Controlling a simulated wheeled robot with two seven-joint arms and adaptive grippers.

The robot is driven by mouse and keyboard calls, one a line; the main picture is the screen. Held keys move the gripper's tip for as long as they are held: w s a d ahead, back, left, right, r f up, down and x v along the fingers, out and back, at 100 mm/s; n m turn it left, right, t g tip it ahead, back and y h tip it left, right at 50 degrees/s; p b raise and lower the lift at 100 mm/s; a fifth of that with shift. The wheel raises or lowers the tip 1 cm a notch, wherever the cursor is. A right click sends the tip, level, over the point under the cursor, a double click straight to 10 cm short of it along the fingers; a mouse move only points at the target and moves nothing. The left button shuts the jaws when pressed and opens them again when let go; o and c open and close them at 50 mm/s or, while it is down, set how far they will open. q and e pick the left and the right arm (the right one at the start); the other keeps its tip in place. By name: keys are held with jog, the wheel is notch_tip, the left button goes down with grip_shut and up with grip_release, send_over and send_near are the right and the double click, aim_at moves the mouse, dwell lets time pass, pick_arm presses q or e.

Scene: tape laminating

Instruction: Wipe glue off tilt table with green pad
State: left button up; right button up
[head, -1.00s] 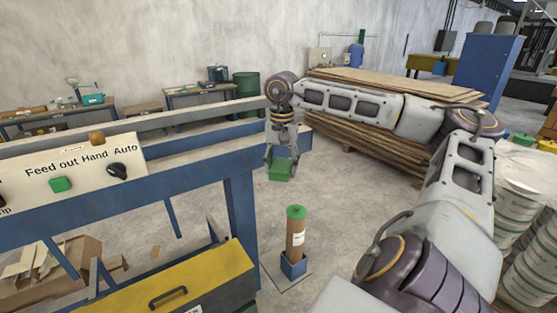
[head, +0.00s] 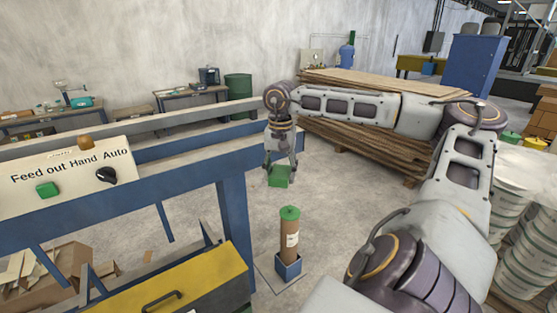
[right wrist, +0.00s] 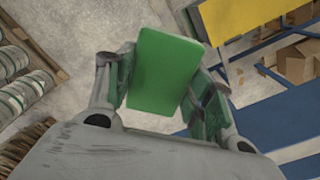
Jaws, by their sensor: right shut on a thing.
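My right gripper (head: 280,165) is shut on a green pad (head: 279,177) and holds it in the air, beside the end of the blue frame. In the right wrist view the green pad (right wrist: 164,72) sits between the two fingers of the right gripper (right wrist: 160,88). The blue frame (head: 190,196) with grey rails runs in from the left; I cannot tell whether it is the tilt table. No glue can be made out. My left gripper is not in view.
A brown tube with a green cap (head: 289,235) stands in a blue holder on the floor. A control panel (head: 70,178) and a yellow box (head: 185,285) are at left. Stacked boards (head: 365,140) and white drums (head: 515,230) stand at right.

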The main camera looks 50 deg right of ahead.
jog(key=shift+s+d+f, duration=0.1)
jog(key=shift+s+f, duration=0.05)
jog(key=shift+f, duration=0.05)
